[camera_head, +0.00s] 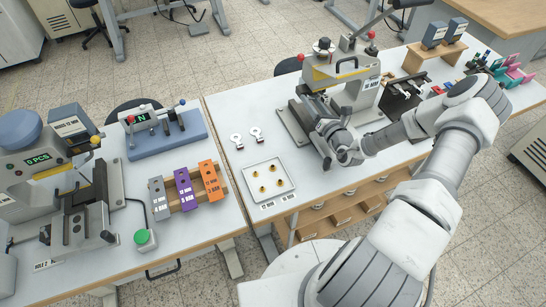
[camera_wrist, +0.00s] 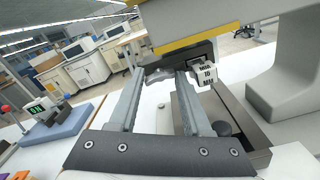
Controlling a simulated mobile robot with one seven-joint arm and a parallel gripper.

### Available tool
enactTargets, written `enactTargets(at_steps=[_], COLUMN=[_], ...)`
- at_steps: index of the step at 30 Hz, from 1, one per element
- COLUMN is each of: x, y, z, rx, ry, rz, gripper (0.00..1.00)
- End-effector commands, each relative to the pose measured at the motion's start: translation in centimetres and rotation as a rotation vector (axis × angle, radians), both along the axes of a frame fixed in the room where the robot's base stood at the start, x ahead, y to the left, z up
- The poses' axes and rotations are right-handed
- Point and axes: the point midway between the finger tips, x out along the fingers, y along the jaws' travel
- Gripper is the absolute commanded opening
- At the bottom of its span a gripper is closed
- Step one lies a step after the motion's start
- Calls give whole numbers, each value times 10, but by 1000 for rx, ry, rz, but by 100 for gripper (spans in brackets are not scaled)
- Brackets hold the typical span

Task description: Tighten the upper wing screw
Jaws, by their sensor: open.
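The foil stamping press (camera_head: 340,72) stands on the right-hand table. My arm reaches to its front, and my gripper (camera_head: 331,125) is low at the press head. In the wrist view my gripper (camera_wrist: 160,78) is open, its two long grey fingers pointing at the press. A small grey metal piece that looks like a wing screw (camera_wrist: 157,75) shows between and just beyond the fingertips, under the yellow-edged press head. I cannot tell whether the fingers touch it. The wing screw cannot be made out in the head view.
A white tray (camera_head: 248,177) with several brass pieces and two ring-ended tags lie left of the press. A dark fixture (camera_head: 402,98) stands close on its right. The left table holds another machine (camera_head: 40,170), a blue-based device (camera_head: 165,137) and coloured blocks (camera_head: 184,189).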

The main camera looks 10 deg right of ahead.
Motion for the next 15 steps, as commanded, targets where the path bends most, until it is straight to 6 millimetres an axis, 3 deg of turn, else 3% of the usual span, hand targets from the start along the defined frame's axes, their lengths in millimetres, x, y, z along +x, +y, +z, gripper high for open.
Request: enactTargets(at_steps=[15], x=[0], y=[0], z=[-2], rx=[-528], ry=[-103], rz=[1], gripper=[48])
